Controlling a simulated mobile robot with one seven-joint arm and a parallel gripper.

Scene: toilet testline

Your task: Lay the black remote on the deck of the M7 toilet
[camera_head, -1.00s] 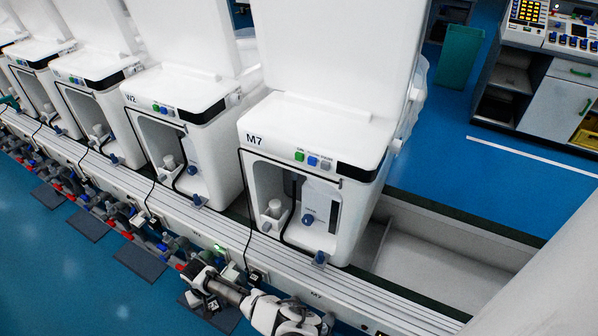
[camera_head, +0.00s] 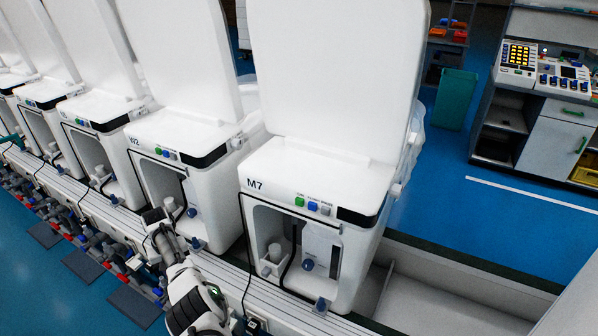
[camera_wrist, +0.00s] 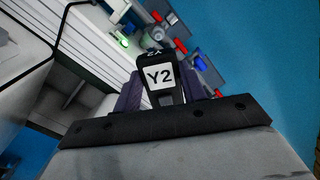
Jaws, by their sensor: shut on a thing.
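The M7 toilet (camera_head: 300,230) stands right of centre in the head view, with its lid raised. Its deck (camera_head: 320,176) is the flat white top in front of the lid, and it looks bare. My gripper (camera_head: 156,220) is left of M7, in front of the W2 toilet and lower than M7's deck. In the wrist view my gripper (camera_wrist: 160,88) is shut on the black remote (camera_wrist: 172,97), which has a white Y2 label. The remote sticks out beyond the fingers. In the head view it is too small to tell clearly.
The W2 toilet (camera_head: 185,140) and more toilets stand in a row to the left. A white rail (camera_head: 270,310) runs along their front. A long empty trough (camera_head: 440,290) lies right of M7. A control console (camera_head: 545,75) stands at the back right.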

